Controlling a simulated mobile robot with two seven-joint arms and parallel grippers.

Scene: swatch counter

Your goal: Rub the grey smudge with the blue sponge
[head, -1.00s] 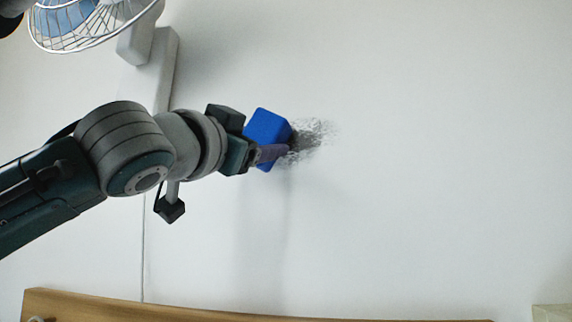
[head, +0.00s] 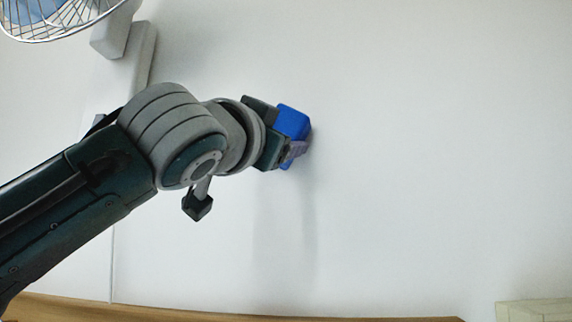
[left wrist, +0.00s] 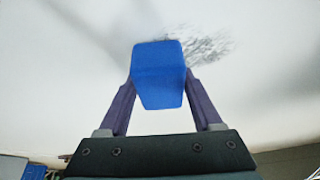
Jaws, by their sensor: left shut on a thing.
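My left gripper (head: 296,150) is shut on the blue sponge (head: 293,120), holding it close against the white wall (head: 430,150). In the left wrist view the sponge (left wrist: 158,72) sits between the two purple fingers. The grey smudge (left wrist: 212,46) shows there on the wall, just beyond the sponge's upper right, partly covered by it. Whether the sponge touches the wall is hard to tell. In the head view the smudge is hidden behind the sponge and gripper. My right gripper is not in view.
A wire-caged fan (head: 55,15) on a pale mount is at the upper left. A wooden edge (head: 220,307) runs along the bottom, with a pale block (head: 530,311) at the lower right. The wall right of the gripper is clear.

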